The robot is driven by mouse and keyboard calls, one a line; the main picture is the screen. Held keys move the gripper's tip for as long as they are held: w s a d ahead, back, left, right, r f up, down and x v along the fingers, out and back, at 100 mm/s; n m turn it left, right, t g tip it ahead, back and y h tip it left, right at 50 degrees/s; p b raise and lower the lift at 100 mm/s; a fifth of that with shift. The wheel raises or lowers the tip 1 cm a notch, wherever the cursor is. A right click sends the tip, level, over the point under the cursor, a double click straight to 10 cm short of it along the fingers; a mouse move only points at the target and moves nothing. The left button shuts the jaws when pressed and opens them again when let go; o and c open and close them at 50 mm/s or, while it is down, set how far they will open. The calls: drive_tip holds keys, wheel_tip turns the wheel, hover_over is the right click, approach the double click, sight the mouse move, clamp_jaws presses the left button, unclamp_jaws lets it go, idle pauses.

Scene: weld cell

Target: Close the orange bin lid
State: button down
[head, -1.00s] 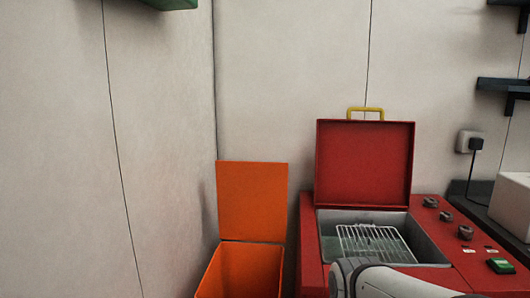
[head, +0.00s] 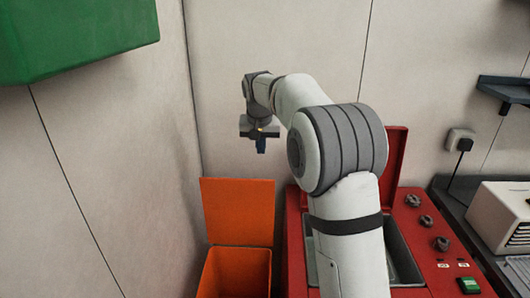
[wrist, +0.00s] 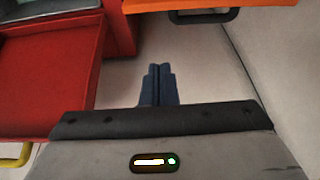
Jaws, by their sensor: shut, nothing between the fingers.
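The orange bin (head: 235,275) stands on the left of the red machine in the head view. Its orange lid (head: 238,212) is open and stands upright at the bin's back, near the wall. In the wrist view an orange edge (wrist: 210,4) shows at the top with a dark handle (wrist: 205,16) below it. My gripper (head: 261,150) is above the lid's top edge in the head view, fingers pointing down. Its blue fingers (wrist: 160,72) are together in the wrist view, with nothing between them. It appears apart from the lid.
A red machine (head: 415,240) with a raised red lid (head: 396,150) stands right of the bin; my arm covers much of it. The red lid's yellow handle (wrist: 18,155) shows in the wrist view. A green box (head: 75,40) hangs upper left. The walls are close behind.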

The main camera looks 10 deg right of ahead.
wheel_tip(320, 180, down, 9)
drive_tip(key=s+p, duration=0.1)
drive_tip(key=p, duration=0.1)
drive_tip(key=shift+d, duration=0.3)
drive_tip(key=shift+s, duration=0.1)
